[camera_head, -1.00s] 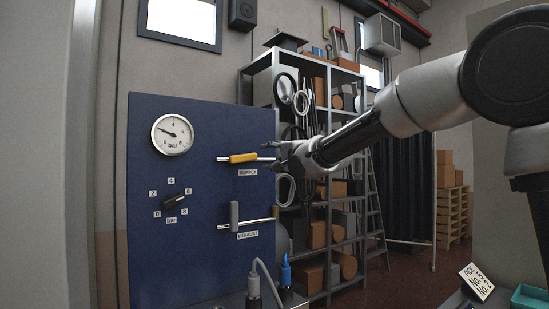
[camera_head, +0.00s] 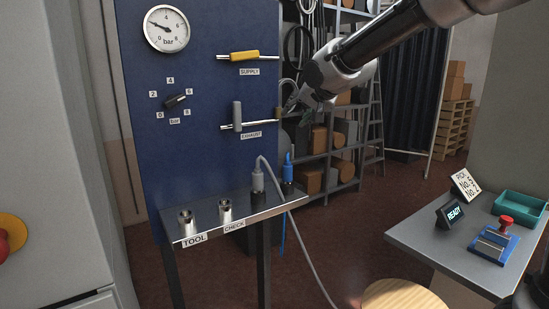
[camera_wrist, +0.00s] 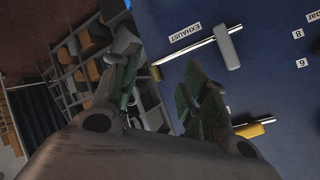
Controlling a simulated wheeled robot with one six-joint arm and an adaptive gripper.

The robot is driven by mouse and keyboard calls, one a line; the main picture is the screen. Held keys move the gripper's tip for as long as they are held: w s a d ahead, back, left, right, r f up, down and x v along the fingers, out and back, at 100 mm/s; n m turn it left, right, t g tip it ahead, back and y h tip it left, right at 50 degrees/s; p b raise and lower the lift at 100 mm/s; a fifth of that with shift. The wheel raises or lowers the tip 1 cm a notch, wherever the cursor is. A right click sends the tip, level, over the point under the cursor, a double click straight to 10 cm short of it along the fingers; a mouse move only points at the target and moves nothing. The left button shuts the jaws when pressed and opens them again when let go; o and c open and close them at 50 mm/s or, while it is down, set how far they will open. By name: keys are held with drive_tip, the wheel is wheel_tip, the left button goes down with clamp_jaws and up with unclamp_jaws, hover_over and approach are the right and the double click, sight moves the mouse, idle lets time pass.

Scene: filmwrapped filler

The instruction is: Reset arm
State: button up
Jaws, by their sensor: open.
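My gripper (camera_head: 302,97) is in the upper middle of the head view, in front of the shelf and just right of the blue panel (camera_head: 205,75). Its jaws are apart with nothing between them. In the wrist view my gripper (camera_wrist: 160,85) shows both fingers spread, with the panel and shelf behind. The yellow supply lever (camera_head: 244,56) lies along its pipe. The grey exhaust lever (camera_head: 238,116) stands upright, across its pipe; it also shows in the wrist view (camera_wrist: 227,47). The gauge (camera_head: 166,30) and a black dial knob (camera_head: 175,101) are on the panel.
At right, a grey table (camera_head: 425,243) carries a READY display (camera_head: 450,213), a sign, a teal tray and a red-topped device. A round wooden top (camera_head: 404,296) stands in front.

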drive_tip(key=s+d+f+n+g+h, duration=0.1)
drive_tip(key=s+d+f, duration=0.3)
drive_tip(key=s+d, duration=0.6)
drive_tip(key=s+d+f+n+g+h, duration=0.1)
drive_tip(key=s+d+f+g+h, duration=0.1)
drive_tip(key=s+d, duration=0.7)
drive_tip(key=s+d+f+g+h, duration=0.2)
drive_tip(key=s+d+f, duration=0.3)
drive_tip(key=s+d, duration=0.5)
drive_tip(key=s+g, duration=0.1)
drive_tip(key=s, duration=0.7)
drive_tip(key=shift+s+d+f+n, duration=0.15)
drive_tip(key=shift+d+f+n, duration=0.2)
drive_tip(key=shift+f+n, duration=0.05)
